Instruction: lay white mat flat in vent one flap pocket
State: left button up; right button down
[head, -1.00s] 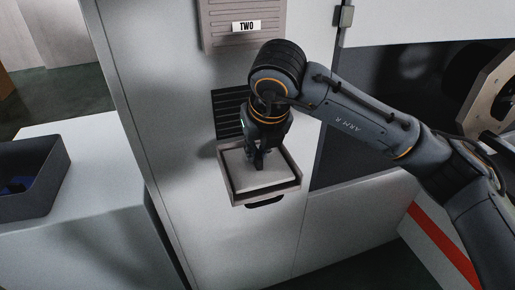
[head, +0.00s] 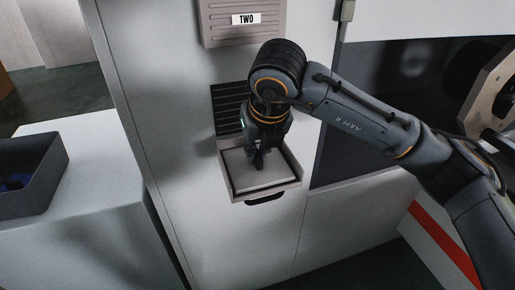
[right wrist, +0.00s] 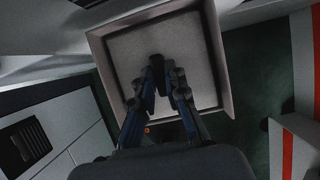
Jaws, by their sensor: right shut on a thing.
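The white mat (head: 241,173) lies in the open, tilted-out flap pocket (head: 287,187) on the light grey cabinet front. It looks roughly flat within the pocket's raised rim. My right gripper (head: 258,167) points down over the mat, with its fingertips shut on it. The right wrist view shows the fingers (right wrist: 157,76) near the middle of the mat (right wrist: 190,50), inside the pocket's rim (right wrist: 218,58). The fingers hide the gripped part of the mat. No label shows on this pocket. My left gripper is not in view.
A closed louvred flap (head: 273,34) labelled TWO is above. A dark vent grille (head: 228,108) is behind the open pocket. A dark bin (head: 38,190) stands on a white surface at left. A dark recess opens at right, behind my right arm.

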jog(key=shift+f+b, duration=0.35)
jog(key=shift+f, duration=0.05)
dwell(0.4)
jog(key=c, duration=1.3)
grip_release()
jog(key=v, duration=1.2)
